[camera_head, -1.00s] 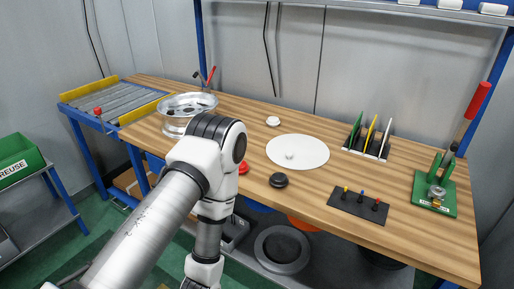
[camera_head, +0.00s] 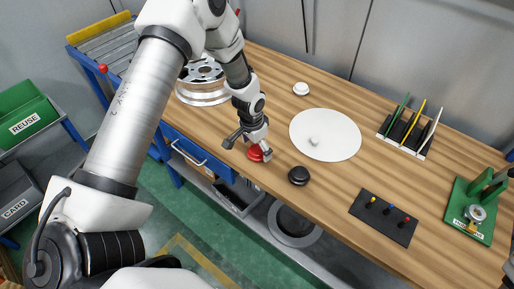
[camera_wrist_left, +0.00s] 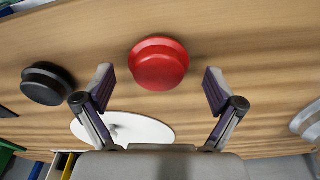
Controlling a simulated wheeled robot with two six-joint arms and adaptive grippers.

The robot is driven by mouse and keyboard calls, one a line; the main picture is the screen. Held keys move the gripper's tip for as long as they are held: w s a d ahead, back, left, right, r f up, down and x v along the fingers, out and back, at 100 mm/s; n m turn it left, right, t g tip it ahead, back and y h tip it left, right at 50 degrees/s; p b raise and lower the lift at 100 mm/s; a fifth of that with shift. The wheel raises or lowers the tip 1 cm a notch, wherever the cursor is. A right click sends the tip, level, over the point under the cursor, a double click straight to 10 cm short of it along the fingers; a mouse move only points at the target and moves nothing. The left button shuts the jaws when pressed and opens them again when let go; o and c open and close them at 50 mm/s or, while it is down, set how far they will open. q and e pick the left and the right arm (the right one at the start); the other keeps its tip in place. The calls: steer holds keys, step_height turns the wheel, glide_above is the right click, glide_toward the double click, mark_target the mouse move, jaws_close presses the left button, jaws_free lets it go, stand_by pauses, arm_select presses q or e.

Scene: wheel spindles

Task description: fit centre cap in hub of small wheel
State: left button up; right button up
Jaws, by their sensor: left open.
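A red round cap (camera_head: 255,153) lies near the front edge of the wooden table; in the left wrist view the red cap (camera_wrist_left: 158,65) sits just beyond the fingertips, midway between them. My left gripper (camera_head: 249,147) is open over it, fingers spread to either side and apart from it; the open fingers also show in the left wrist view (camera_wrist_left: 157,88). A black cap (camera_head: 298,175) and a white cap (camera_head: 301,88) lie on the table. A silver wheel (camera_head: 203,97) lies flat at the left, partly hidden by my arm. My right gripper is out of view.
A white disc with a small centre knob (camera_head: 325,147) lies mid-table. A dark pegboard (camera_head: 384,230), a rack of coloured plates (camera_head: 409,144) and a green fixture (camera_head: 460,221) stand to the right. A dark ring (camera_head: 293,237) sits below the table.

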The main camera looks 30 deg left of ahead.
arm_select(q)
steer(key=shift+w+f, duration=0.25)
steer(key=shift+f, duration=0.5)
steer(key=shift+s+d+r, duration=0.1)
steer(key=shift+s+r, duration=0.1)
steer(key=c, duration=1)
steer(key=shift+c, duration=0.3)
